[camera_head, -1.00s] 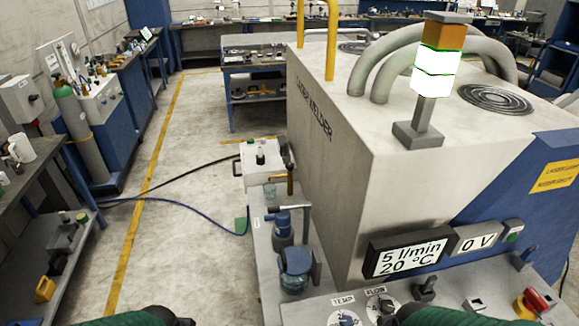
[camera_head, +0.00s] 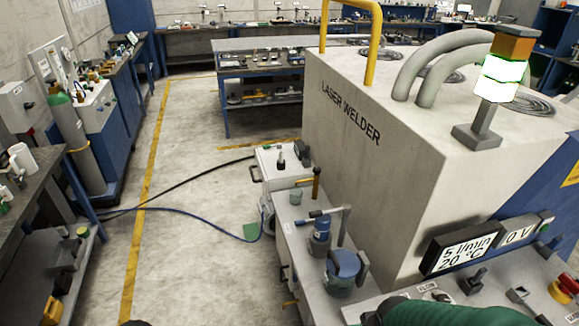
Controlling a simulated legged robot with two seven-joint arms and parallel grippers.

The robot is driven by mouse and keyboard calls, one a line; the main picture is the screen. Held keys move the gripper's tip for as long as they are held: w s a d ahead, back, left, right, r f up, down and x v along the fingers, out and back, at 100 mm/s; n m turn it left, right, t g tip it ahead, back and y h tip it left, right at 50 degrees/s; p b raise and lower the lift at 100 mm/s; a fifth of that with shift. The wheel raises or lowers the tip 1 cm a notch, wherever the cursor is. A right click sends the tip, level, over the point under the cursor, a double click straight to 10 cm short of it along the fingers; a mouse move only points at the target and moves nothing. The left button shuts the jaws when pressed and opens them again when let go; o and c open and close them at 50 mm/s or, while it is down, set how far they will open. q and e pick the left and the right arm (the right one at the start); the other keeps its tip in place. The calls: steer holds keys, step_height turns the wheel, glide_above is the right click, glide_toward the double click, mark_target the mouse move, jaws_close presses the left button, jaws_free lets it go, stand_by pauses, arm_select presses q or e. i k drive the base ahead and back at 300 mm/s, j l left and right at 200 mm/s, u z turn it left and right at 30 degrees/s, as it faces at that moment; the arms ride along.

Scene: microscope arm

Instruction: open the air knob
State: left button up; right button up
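I cannot tell for sure which part is the air knob. A blue valve with a bar handle (camera_head: 320,228) stands on the grey side bench left of the laser welder. A larger round blue fitting (camera_head: 342,266) sits just in front of it. A dial marked FLOW (camera_head: 428,288) is at the bottom, partly covered by the green sleeve of my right arm. Neither gripper shows its fingers. Only a dark tip of my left arm is at the bottom edge, left of centre. Both arms are apart from the blue valve in the picture.
The large laser welder (camera_head: 365,165) fills the right side, with a display (camera_head: 462,250) at its front. A red emergency button (camera_head: 564,289) is at lower right. Black and blue hoses (camera_head: 190,212) cross the floor.

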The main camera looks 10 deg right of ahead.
mark_target(317, 170)
steer(key=i+j, duration=0.25)
steer(key=j, duration=0.15)
steer(key=i+j, duration=0.25)
steer(key=j, duration=0.15)
steer(key=i+j+u, duration=0.1)
steer(key=i+j, duration=0.15)
steer(key=j, duration=0.15)
steer(key=i+l, duration=0.2)
steer(key=i, duration=0.25)
steer(key=i+l, duration=0.2)
steer(key=i, duration=0.25)
steer(key=i+l, duration=0.25)
steer(key=i, duration=0.15)
steer(key=j+u, duration=0.05)
